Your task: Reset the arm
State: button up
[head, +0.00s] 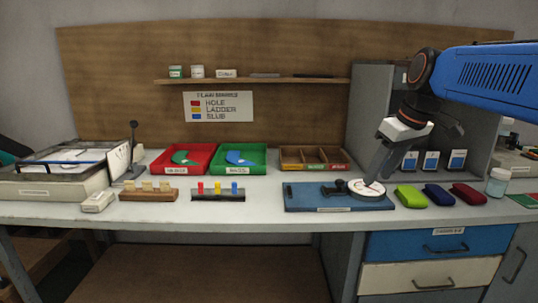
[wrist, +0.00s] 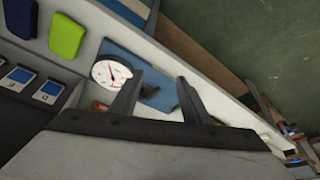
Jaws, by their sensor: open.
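My gripper (head: 379,166) hangs from the blue arm at the right of the head view, with its fingers pointing down over the dial gauge. In the wrist view my gripper (wrist: 157,85) shows two dark fingers spread apart with nothing between the tips. The white dial gauge (head: 367,189) lies on the blue mat (head: 305,197); it also shows in the wrist view (wrist: 111,73), left of the fingers. A dark part of the gauge lies to its left. I cannot tell how high the fingertips are above the gauge.
Green (head: 410,196), navy (head: 440,195) and dark red (head: 468,194) folded pieces lie right of the mat. A jar (head: 498,181) stands farther right. A red tray (head: 185,159), a green tray (head: 238,160) and a wooden divided box (head: 314,158) stand behind. The bench's front strip is clear.

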jog(key=s+d+f+m+t+h, duration=0.1)
jog(key=s+f+m, duration=0.4)
jog(key=s+f, duration=1.6)
jog(key=shift+s+f+m+h, duration=0.25)
jog(key=shift+s+m+h, duration=0.05)
jog(key=shift+s+h, duration=0.25)
